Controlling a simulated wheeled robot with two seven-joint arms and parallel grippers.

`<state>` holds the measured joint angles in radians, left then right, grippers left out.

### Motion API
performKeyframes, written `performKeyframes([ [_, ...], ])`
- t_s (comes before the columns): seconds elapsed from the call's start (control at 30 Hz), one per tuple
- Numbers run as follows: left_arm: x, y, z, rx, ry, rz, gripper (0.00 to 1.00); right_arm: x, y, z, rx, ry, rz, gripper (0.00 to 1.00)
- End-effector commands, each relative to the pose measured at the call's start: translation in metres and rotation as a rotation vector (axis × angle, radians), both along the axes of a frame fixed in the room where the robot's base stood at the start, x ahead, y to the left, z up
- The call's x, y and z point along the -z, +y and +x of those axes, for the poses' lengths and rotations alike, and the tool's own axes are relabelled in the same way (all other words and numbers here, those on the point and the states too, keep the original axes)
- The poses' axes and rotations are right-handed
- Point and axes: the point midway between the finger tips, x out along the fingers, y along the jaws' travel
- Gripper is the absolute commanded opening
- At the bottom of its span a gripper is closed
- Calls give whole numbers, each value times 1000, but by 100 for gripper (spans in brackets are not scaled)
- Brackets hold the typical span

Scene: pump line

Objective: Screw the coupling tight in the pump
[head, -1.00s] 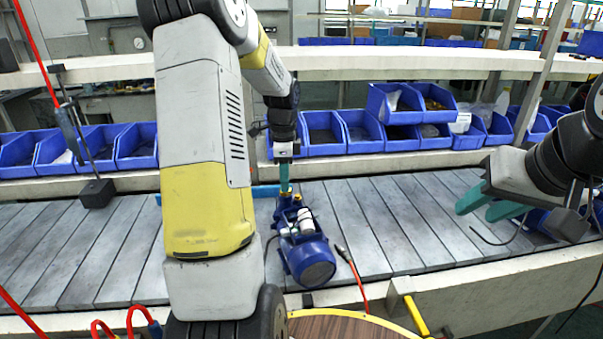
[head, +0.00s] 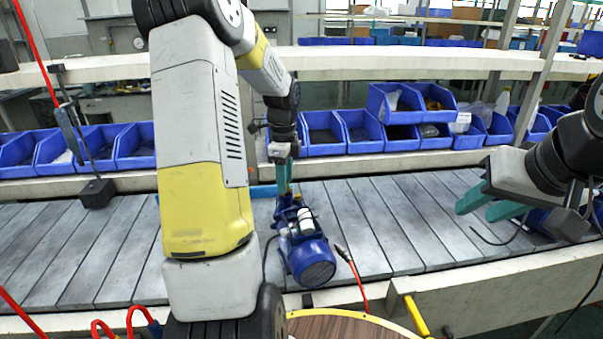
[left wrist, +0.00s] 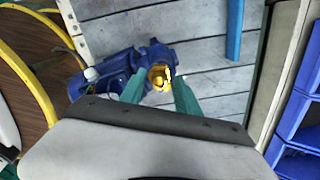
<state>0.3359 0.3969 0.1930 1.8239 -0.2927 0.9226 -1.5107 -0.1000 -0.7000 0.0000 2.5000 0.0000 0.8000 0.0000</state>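The blue pump (head: 303,245) stands on the slatted conveyor at the middle of the head view. It also shows in the left wrist view (left wrist: 105,70). The brass coupling (left wrist: 160,77) sits at the pump's port, between the teal fingertips of my left gripper (left wrist: 161,82). In the head view my left gripper (head: 285,190) points down at the top of the pump and mostly hides the coupling. Its fingers are close on both sides of the coupling; whether they press on it I cannot tell. My right gripper (head: 480,207) is open and empty, above the conveyor at the right.
Blue bins (head: 360,130) line the shelf behind the conveyor (head: 400,215). A blue bar (left wrist: 235,30) lies on the slats behind the pump. A round wooden top (head: 345,328) stands in front. The slats right of the pump are mostly clear.

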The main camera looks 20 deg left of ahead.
Motion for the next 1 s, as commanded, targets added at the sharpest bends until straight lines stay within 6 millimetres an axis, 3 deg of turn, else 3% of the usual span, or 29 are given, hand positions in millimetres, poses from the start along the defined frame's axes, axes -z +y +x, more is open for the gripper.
performKeyframes([
  [0.3, 0, 0, 0, -277, 0, 0, 38, 0, 0, 0, 0, 0, 0, 36],
  [0.63, 0, 0, 0, -313, 0, 0, 38, 0, 0, 0, 0, 0, 0, 36],
  [0.9, 0, 0, 0, -578, -1, 0, 38, 0, 0, 0, 0, 0, 0, 36],
  [1.0, 0, 0, 0, -605, 0, 0, 38, 0, 0, 0, 0, 0, 0, 36],
])
